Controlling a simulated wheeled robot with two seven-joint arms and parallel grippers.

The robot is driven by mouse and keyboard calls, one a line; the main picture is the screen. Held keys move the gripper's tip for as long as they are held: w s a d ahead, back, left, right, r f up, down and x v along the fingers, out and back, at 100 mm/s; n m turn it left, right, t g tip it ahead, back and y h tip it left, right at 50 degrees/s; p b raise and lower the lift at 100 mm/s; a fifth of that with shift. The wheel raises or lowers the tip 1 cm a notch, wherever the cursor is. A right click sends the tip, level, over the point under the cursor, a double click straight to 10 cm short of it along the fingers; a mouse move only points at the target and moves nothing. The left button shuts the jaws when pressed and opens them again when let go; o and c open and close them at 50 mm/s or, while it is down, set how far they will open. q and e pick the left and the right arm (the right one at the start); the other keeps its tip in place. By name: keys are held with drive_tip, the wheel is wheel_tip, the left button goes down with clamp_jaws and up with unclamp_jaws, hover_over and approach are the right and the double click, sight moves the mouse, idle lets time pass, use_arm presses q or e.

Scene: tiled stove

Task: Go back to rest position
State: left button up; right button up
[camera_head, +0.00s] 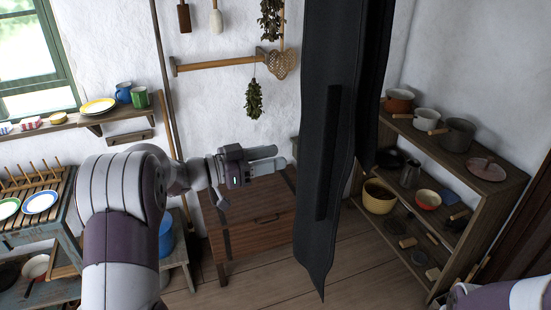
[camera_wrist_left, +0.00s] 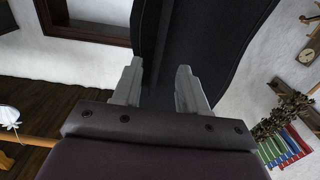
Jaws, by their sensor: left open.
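My left gripper (camera_head: 278,158) is in the middle of the head view, its fingers pointing right. In the left wrist view its two grey fingers (camera_wrist_left: 160,88) stand apart with nothing between them. A long dark hanging cloth (camera_head: 325,140) is just to the right of the fingertips in the head view. It also shows beyond the fingers in the left wrist view (camera_wrist_left: 205,35). I cannot tell whether the fingers touch it. Part of my right arm (camera_head: 505,296) shows at the lower right corner; its gripper is out of view.
A wooden chest (camera_head: 250,222) stands below my left gripper. A shelf unit (camera_head: 480,187) with pots and bowls is at the right. A slatted rack with plates (camera_head: 40,202) stands on a table at the left. A wall shelf (camera_head: 110,116) holds cups. Some floor is clear in front of the chest.

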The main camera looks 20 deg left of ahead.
use_arm(q)
drive_tip(key=w+a+f+n+t+y, duration=0.3)
drive_tip(key=a+f+n+y, duration=0.3)
drive_tip(key=a+f+y, duration=0.5)
drive_tip(key=s+a+f+n+g+y, duration=0.1)
drive_tip(key=s+f+n+g+y, duration=0.2)
drive_tip(key=s+f+g+y, duration=0.15)
drive_tip(key=s+d+f+g, duration=0.2)
drive_tip(key=s+d+g, duration=0.2)
drive_tip(key=s, duration=0.8)
drive_tip(key=s+d+f+n+g, duration=0.1)
drive_tip(key=s+d+f+g, duration=0.1)
drive_tip(key=s+d, duration=0.6)
drive_tip(key=s+g+h, duration=0.1)
drive_tip(key=s, duration=0.3)
drive_tip(key=shift+n+g, duration=0.3)
drive_tip(key=shift+g, duration=0.05)
